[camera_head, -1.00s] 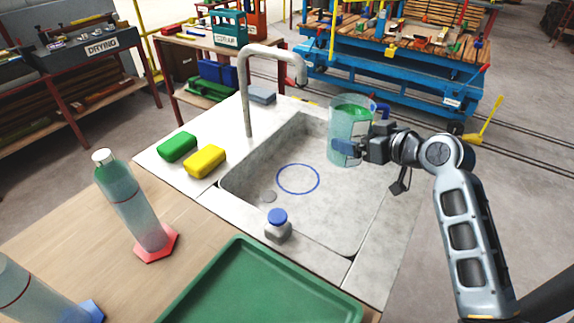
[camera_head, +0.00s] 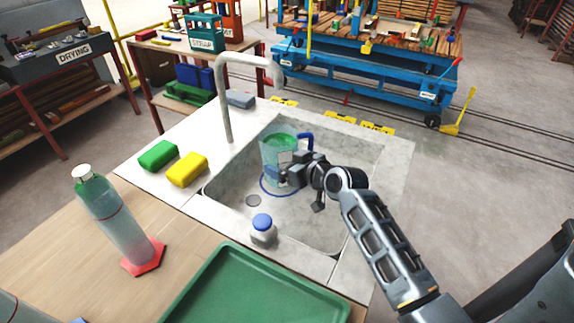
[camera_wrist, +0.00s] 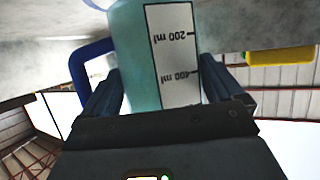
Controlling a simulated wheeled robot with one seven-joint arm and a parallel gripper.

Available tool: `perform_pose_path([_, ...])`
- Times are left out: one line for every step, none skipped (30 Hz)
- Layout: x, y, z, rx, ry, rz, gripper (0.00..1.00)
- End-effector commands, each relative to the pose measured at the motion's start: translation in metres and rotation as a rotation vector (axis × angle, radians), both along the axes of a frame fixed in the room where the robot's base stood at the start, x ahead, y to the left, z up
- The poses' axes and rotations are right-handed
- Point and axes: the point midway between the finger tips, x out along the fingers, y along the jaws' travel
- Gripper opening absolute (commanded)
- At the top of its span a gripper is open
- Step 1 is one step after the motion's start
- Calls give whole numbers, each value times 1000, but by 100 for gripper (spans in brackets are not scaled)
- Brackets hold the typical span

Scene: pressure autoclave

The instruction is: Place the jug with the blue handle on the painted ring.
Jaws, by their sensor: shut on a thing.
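The clear jug (camera_head: 272,158) with green contents and a blue handle (camera_head: 306,140) stands upright inside the sink. My gripper (camera_head: 287,174) is shut on its body from the right. In the wrist view the jug (camera_wrist: 130,60) fills the gap between the two fingers, its millilitre scale label facing the camera. The painted blue ring (camera_head: 264,190) is on the sink floor. The jug's lower end overlaps the ring in the head view and hides its far part. I cannot tell whether the jug's base touches the floor.
The grey sink (camera_head: 345,160) has a tap (camera_head: 226,100) at its left rim. A blue-capped bottle (camera_head: 263,230) stands at the near rim. Yellow (camera_head: 187,170) and green (camera_head: 158,156) sponges lie left. A green tray (camera_head: 255,290) is in front.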

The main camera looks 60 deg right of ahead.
Motion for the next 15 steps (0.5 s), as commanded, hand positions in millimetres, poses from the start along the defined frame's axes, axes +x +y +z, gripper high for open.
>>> perform_pose_path([0, 0, -6, 0, 1, 0, 61])
perform_pose_path([0, 0, -9, 1, 1, 1, 61])
perform_pose_path([0, 0, -11, 1, 0, 0, 61])
perform_pose_path([0, 0, -12, 0, -1, 0, 61])
perform_pose_path([0, 0, -13, -2, -1, 0, 61])
perform_pose_path([0, 0, -13, -2, -1, 0, 61])
perform_pose_path([0, 0, -13, -2, -1, 0, 61])
perform_pose_path([0, 0, -13, -2, -1, 0, 61])
perform_pose_path([0, 0, -13, -2, -1, 0, 61])
perform_pose_path([0, 0, -13, -2, -1, 0, 61])
perform_pose_path([0, 0, -13, -2, -1, 0, 61])
perform_pose_path([0, 0, -13, -2, -1, 0, 61])
perform_pose_path([0, 0, -14, -2, -1, 0, 61])
perform_pose_path([0, 0, -15, -2, -1, 0, 61])
perform_pose_path([0, 0, -17, -2, -1, 0, 61])
